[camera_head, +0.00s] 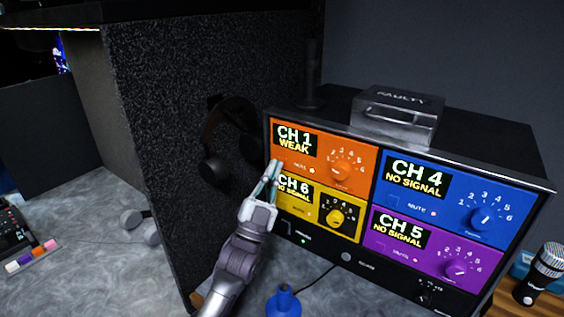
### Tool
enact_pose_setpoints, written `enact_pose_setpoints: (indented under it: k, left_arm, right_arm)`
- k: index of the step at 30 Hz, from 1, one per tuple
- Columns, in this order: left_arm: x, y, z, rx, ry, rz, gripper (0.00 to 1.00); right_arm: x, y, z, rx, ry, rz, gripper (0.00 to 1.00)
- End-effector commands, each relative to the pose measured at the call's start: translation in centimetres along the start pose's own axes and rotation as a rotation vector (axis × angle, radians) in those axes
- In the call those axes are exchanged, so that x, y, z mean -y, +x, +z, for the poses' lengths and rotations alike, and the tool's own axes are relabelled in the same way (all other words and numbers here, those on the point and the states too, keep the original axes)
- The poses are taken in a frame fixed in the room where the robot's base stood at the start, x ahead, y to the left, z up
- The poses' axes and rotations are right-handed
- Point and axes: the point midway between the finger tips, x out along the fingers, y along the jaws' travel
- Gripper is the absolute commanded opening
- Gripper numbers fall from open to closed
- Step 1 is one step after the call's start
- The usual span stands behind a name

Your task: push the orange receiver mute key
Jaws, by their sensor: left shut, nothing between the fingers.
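The orange receiver (357,157) fills the upper left of the rack front. Its screen (295,138) reads CH 1 WEAK, with a dial (341,172) to the right and a small lit lamp beside the MUTE label. My left gripper (274,169) is shut and empty, its fingertips in front of the lower left corner of the orange panel, left of the MUTE label. The orange mute key is hidden behind or beside the fingertips. I cannot tell whether they touch it. My right gripper is not in view.
Yellow (309,223), blue (473,225) and purple (403,260) receivers share the rack. Headphones (229,137) hang on the dark panel to the left. A blue object (284,303) stands in front; a microphone (540,273) stands at right.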

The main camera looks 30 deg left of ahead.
Motion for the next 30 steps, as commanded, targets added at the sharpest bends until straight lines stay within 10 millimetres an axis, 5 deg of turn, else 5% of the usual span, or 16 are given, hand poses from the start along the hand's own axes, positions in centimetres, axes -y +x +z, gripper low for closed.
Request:
enact_pose_setpoints:
  k: [30]
  left_arm:
    - [-0.51, 0.69, 0.49, 0.0, 0.0, 0.0, 0.0]
  right_arm:
    - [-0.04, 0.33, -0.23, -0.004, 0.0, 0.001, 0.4]
